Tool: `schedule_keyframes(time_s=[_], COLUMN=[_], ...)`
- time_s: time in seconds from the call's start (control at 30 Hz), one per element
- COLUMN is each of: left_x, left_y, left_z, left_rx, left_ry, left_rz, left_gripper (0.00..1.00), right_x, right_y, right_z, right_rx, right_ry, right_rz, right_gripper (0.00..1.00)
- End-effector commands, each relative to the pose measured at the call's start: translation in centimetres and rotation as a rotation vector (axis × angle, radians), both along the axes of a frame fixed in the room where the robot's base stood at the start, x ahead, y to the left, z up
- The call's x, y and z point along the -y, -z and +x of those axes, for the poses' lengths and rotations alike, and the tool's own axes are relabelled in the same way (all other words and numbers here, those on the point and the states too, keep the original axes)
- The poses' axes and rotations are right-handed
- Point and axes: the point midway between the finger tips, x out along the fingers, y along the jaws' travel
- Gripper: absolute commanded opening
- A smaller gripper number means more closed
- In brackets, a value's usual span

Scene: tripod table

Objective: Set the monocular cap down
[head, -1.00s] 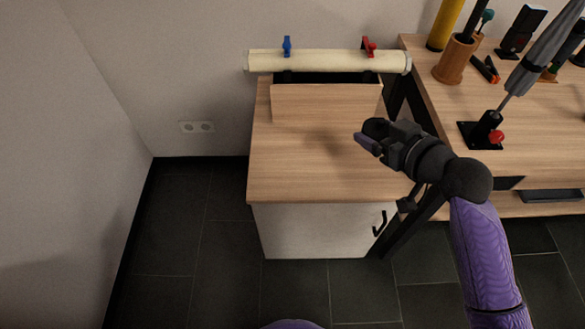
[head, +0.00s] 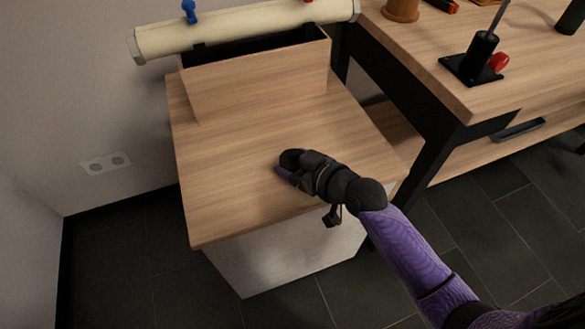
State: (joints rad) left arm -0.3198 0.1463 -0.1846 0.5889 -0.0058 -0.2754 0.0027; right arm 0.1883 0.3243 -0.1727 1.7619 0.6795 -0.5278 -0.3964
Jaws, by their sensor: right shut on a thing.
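My right gripper (head: 288,167) is over the wooden top of the low cabinet (head: 230,205), near the middle of its bare front part. It is shut on a small dark round thing at its tip, which looks like the monocular cap (head: 292,157). The gripper and hand hide much of it, and I cannot tell whether it touches the wood. My left gripper is not in view.
A wooden box (head: 255,80) stands at the back of the cabinet top, with a cream roll (head: 240,28) across it. The desk (head: 430,60) at the right holds a black stand (head: 478,65) with a red knob. The wood left of my gripper is clear.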

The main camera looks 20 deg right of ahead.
Motion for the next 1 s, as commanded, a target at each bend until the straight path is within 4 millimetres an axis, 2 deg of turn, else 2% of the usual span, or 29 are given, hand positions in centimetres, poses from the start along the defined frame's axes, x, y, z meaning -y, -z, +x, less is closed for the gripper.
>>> schedule_keyframes(time_s=[0.03,0.17,0.33,0.37,0.47,0.77,0.87,1.0], left_x=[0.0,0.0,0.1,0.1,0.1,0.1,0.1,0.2], left_y=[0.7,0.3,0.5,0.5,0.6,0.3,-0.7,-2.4], left_z=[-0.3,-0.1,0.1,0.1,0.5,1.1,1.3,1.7], left_rx=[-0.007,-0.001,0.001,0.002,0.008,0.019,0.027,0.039], left_ry=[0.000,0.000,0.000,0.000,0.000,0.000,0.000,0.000], left_rz=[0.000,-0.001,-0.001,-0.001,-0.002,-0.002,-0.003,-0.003], left_gripper=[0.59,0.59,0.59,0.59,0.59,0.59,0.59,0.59], right_x=[0.0,0.0,0.0,0.0,0.0,0.1,0.8,2.0], right_y=[1.1,0.4,0.8,0.8,0.7,0.1,-0.7,-2.3], right_z=[0.0,0.0,0.0,0.0,0.0,-0.1,-1.5,-4.5], right_rx=[-0.003,0.001,0.000,0.000,0.000,0.001,0.001,0.001], right_ry=[0.001,0.001,0.000,0.000,0.000,0.001,0.000,-0.002], right_rz=[0.000,0.000,-0.001,-0.001,-0.001,-0.001,-0.004,-0.005], right_gripper=[0.21,0.22,0.22,0.79,1.00,1.00,1.00,1.00])
